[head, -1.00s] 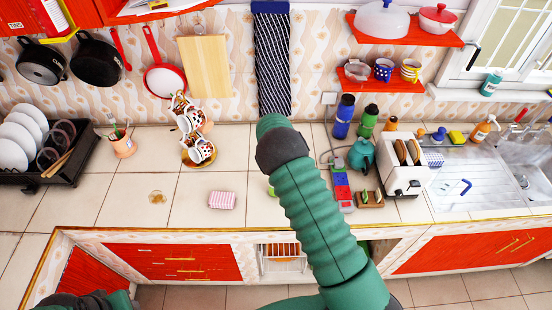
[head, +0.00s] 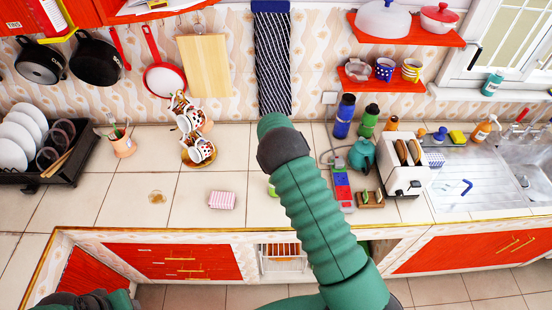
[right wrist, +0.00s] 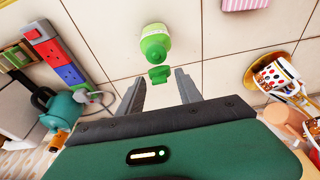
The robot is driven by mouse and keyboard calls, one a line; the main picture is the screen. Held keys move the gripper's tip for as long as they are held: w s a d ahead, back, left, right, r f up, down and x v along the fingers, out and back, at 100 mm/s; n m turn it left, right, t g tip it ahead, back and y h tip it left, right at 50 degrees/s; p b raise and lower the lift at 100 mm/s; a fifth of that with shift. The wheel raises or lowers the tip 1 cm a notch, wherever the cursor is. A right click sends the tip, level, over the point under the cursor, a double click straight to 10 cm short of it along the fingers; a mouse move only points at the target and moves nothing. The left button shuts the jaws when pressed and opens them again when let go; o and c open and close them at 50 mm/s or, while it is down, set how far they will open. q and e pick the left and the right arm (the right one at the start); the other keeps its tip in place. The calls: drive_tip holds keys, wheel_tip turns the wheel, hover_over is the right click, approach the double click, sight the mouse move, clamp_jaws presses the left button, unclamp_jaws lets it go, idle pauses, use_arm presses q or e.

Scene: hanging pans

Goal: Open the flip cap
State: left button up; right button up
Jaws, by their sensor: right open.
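A small green bottle (right wrist: 155,46) with a pale label shows in the right wrist view. Its darker green cap (right wrist: 159,74) points toward my right gripper (right wrist: 160,78). I cannot tell whether the cap's lid is shut or lifted. The two fingers are open, one on each side of the cap in the picture, with clear gaps; contact is not visible. In the head view my right arm covers most of the bottle, and only a green sliver (head: 271,190) shows beside it. My right gripper's fingers are hidden there. Only part of my left arm shows at the bottom left, without its gripper.
A pink-striped packet (head: 222,200) lies left of my arm. A mug tree (head: 195,135) stands farther back. A teal kettle (head: 361,155), a red-and-blue block (head: 342,187) and a white toaster (head: 403,165) stand to the right.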

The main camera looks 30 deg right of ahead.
drive_tip(key=b+v, duration=0.5)
drive_tip(key=v, duration=1.1)
drive_tip(key=shift+r, duration=0.25)
drive_tip(key=shift+f, duration=0.1)
drive_tip(key=s+a+f+n+b, duration=0.3)
drive_tip(key=s+a+f+b, duration=0.3)
drive_tip(key=s, duration=0.6)
drive_tip(key=s+a+f+n+y+b, duration=0.1)
drive_tip(key=s+a+f+n+b, duration=0.2)
drive_tip(key=s+a+f, duration=0.7)
wheel_tip(320, 180, down, 3)
drive_tip(key=s+b, duration=0.2)
drive_tip(key=shift+a+b, duration=0.3)
drive_tip(key=shift+b, duration=0.05)
drive_tip(key=shift+s, duration=0.15)
